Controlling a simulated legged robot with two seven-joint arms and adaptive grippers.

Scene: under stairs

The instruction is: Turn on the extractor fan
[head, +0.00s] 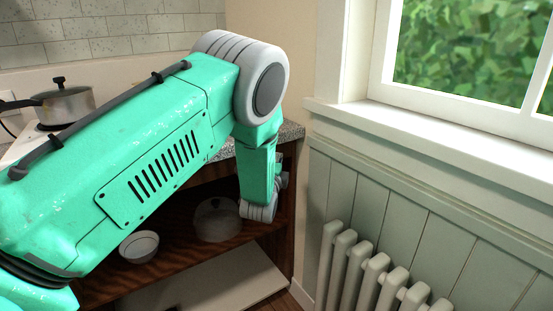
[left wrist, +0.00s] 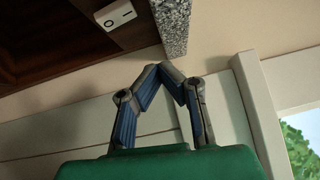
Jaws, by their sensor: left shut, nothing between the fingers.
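A white rocker switch (left wrist: 117,14) with O and I marks shows in the left wrist view, on a dark wood panel (left wrist: 60,35) at the top left. My left gripper (left wrist: 163,70) is shut and empty, its fingertips together below and to the right of the switch, apart from it in the picture. In the head view my teal left arm reaches over the counter corner and bends down beside the shelf; its fingers cannot be made out there. The switch is not visible in the head view. I see no extractor fan. My right gripper is not in view.
The speckled counter edge (left wrist: 174,25) lies close to my left fingertips. A wooden shelf (head: 190,245) holds a bowl (head: 139,246) and a glass lid (head: 217,220). A pot (head: 66,105) stands on the stove. A white radiator (head: 372,275) stands below the window at right.

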